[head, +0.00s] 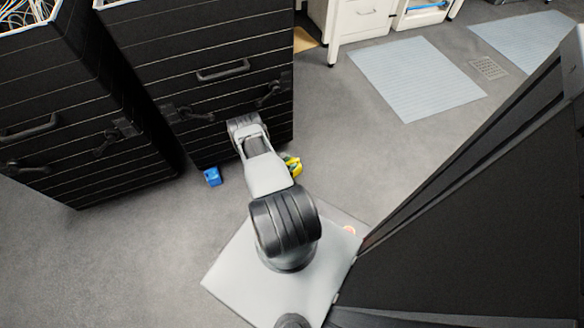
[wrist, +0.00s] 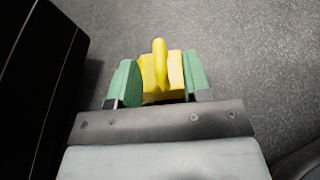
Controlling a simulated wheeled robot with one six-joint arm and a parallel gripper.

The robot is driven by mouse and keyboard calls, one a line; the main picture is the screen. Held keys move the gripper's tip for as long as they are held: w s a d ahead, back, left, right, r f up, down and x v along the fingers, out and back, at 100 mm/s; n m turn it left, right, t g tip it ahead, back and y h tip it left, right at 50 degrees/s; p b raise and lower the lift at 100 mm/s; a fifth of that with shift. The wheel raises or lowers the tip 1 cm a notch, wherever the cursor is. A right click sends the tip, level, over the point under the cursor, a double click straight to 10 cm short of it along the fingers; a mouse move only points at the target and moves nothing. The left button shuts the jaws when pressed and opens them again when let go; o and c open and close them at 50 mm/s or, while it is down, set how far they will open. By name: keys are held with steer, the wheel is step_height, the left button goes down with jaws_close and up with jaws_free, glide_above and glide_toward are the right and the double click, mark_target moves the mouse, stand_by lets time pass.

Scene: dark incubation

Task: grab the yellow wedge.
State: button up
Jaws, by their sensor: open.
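The yellow wedge (wrist: 162,80) lies on the grey floor, with a rounded upright ridge or knob showing on it. In the wrist view it sits between the two green fingers of my gripper (wrist: 160,62), one finger on each side. The gripper is open; I cannot tell whether either finger touches the wedge. The wedge's near lower part is hidden by the gripper body. In the head view the yellow wedge (head: 294,166) shows only partly, just right of my arm, which covers most of the gripper.
A blue block (head: 213,176) lies on the floor left of my arm, close to the black cabinets (head: 215,95). A large black panel (head: 470,220) rises close on the right. Light mats (head: 415,78) lie farther off. Open floor lies right of the wedge.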

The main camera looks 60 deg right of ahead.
mark_target(295, 161)
steer(key=shift+b+x, duration=0.5)
steer(key=shift+x, duration=1.15)
steer(key=shift+c, duration=0.2)
jaws_close()
